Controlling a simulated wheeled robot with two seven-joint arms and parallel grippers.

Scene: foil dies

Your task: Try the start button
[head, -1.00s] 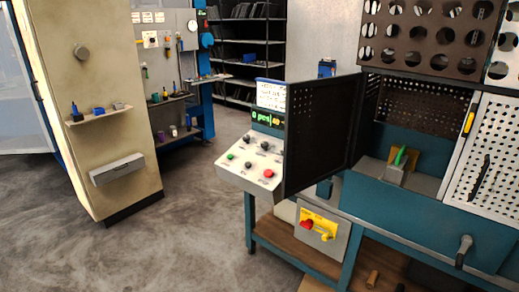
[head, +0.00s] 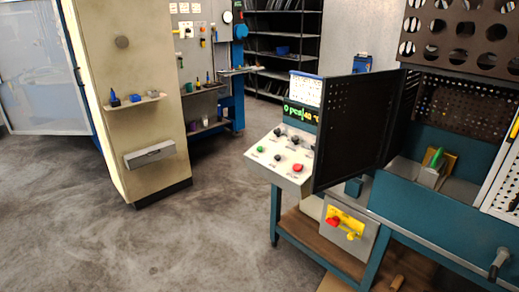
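A sloped control panel (head: 268,158) stands at the left end of the teal machine bench. It carries a green button (head: 260,149), a red button (head: 297,167) and several black knobs. Which of these is the start button I cannot read from the labels; the green one is at the panel's left. A lit display (head: 300,113) above the panel shows green and orange characters, partly "0 pcs" and "40". Neither of my grippers is in view.
An open black perforated door (head: 360,130) stands just right of the panel. A beige column (head: 130,60) with a small shelf stands left. The grey floor (head: 190,240) between is clear.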

